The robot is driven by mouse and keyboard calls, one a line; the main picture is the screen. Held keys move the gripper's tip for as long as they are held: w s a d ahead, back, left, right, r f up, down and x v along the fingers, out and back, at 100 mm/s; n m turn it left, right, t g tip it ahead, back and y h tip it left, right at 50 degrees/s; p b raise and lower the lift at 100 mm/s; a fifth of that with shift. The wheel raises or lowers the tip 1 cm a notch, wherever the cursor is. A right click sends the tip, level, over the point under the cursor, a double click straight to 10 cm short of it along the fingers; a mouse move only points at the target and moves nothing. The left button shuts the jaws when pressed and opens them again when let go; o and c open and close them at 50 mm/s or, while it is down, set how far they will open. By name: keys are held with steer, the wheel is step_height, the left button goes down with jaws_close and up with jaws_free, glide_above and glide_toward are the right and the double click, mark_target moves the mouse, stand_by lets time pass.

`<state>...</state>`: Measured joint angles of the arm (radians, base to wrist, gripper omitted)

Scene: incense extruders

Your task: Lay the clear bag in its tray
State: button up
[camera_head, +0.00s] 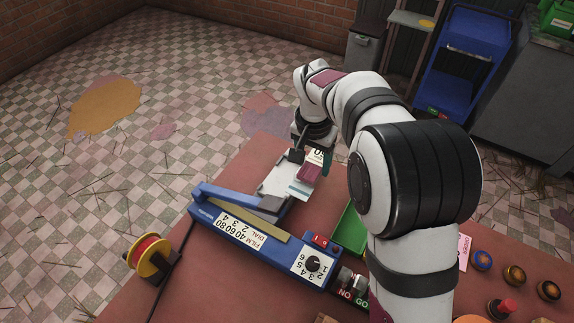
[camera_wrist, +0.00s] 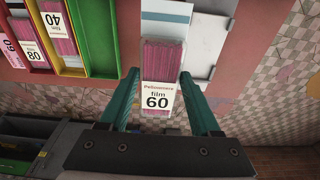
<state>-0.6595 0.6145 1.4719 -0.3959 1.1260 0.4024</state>
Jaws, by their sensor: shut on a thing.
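The clear bag (camera_wrist: 163,55) holds pink incense sticks and has a white label reading "film 60". My gripper (camera_wrist: 158,88) is shut on it, with teal fingers on either side of its labelled end. In the head view the bag (camera_head: 309,173) is over the white plate of the blue sealer, and my gripper (camera_head: 317,158) is at its far end. Whether the bag touches the plate is unclear. A green tray (camera_head: 350,232) lies right of the sealer, partly hidden by my arm.
The blue sealer (camera_head: 235,232) has a dial and a red switch. A yellow reel (camera_head: 150,259) stands at front left. In the wrist view, a yellow tray (camera_wrist: 73,71) holds a bag labelled 40, beside bags labelled 80 and 60. Knobs and buttons sit at front right.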

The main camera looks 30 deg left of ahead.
steer(key=shift+w+d+f, duration=0.25)
steer(key=shift+d+f, duration=1.6)
steer(key=shift+d, duration=0.4)
steer(key=shift+w+d+f, duration=0.3)
steer(key=shift+d+f, duration=1.6)
steer(key=shift+d, duration=0.4)
steer(key=shift+w+d+f, duration=0.25)
steer(key=shift+d+f, duration=1.6)
steer(key=shift+d, duration=0.4)
steer(key=o, duration=1.5)
steer(key=shift+c, duration=0.2)
step_height(320, 180, up, 8)
